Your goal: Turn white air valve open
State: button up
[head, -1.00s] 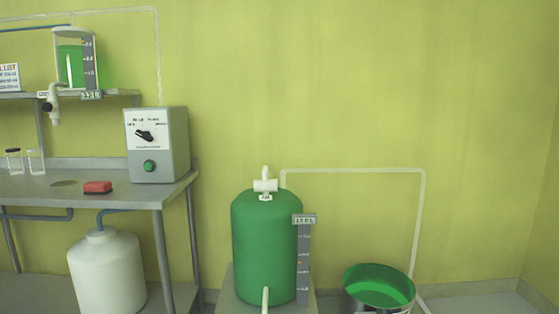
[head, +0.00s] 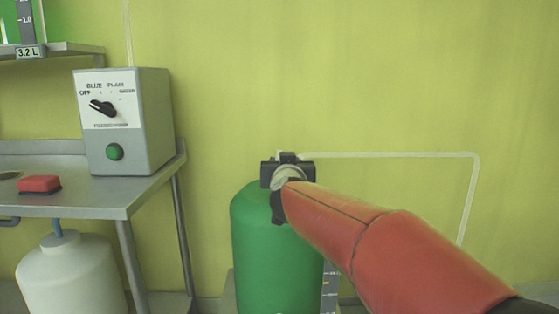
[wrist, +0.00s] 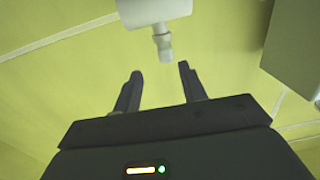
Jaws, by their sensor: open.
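The white air valve (wrist: 145,12) shows at the top of the wrist view, with a short pale stem (wrist: 162,46) pointing toward the gap between my fingers. My gripper (wrist: 158,76) is open and empty, with its two dark fingertips apart. The stem looks just beyond the fingertips; I cannot tell whether they touch. In the head view my gripper (head: 288,160) is at the top of the green tank (head: 262,245) and hides the valve there. My red arm covers the tank's upper right.
A grey control box (head: 125,125) with a black knob and green button stands on the metal table (head: 100,197) at left. A red block (head: 40,184) lies there, above a white container (head: 70,275). A thin white pipe (head: 400,155) runs along the wall.

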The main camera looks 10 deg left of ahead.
jog(key=x, duration=0.5)
jog(key=a+x, duration=0.1)
jog(key=x, duration=0.2)
jog(key=shift+w+a+p, duration=0.1)
jog(key=shift+w+p, duration=0.1)
jog(key=shift+p, duration=0.2)
jog(key=shift+f, duration=0.1)
grip_shut()
